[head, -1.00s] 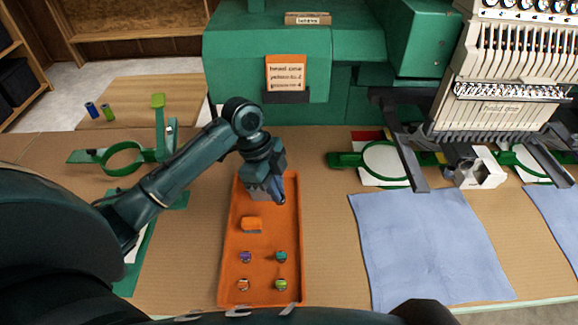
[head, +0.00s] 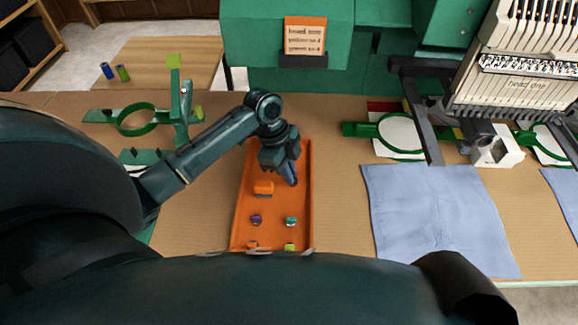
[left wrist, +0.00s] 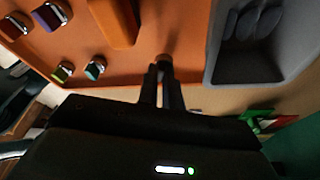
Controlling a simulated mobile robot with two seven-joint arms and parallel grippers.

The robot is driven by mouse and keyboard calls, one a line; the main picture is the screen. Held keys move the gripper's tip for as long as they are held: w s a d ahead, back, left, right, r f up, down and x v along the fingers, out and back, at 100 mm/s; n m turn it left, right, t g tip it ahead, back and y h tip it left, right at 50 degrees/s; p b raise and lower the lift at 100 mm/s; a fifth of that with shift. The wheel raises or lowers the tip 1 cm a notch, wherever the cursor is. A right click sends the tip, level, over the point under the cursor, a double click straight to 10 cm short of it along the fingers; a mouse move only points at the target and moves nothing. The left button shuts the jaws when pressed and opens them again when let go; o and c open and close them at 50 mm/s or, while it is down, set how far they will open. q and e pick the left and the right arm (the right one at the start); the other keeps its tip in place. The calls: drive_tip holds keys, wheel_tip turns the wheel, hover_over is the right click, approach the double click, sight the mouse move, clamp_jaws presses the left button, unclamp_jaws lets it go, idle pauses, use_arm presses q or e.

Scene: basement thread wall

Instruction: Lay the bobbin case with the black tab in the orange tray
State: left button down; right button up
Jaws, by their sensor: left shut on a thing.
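The orange tray (head: 241,222) lies on the bench, long side pointing away from me. My left gripper (head: 291,182) is over its far half. In the left wrist view the gripper (left wrist: 164,72) is shut on a small dark thing (left wrist: 165,60) at its fingertips, low over the tray floor. It is probably the bobbin case, but its tab cannot be made out. My right gripper is not in view.
An orange block (head: 263,187) stands in the tray. A grey bin (left wrist: 212,68) with dark contents shows beside the fingers. A blue cloth (head: 437,215) and green hoop (head: 400,132) lie right; another green hoop (head: 137,119) lies left. The green machine (head: 270,60) stands behind.

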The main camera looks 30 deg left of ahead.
use_arm(q)
drive_tip(key=shift+f, duration=0.55)
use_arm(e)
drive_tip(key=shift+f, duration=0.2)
use_arm(q)
drive_tip(key=c, duration=1.5)
unclamp_jaws()
drive_tip(key=b+v, duration=0.1)
drive_tip(key=v, duration=1.2)
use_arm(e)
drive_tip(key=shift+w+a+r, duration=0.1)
use_arm(q)
drive_tip(key=shift+r, duration=0.1)
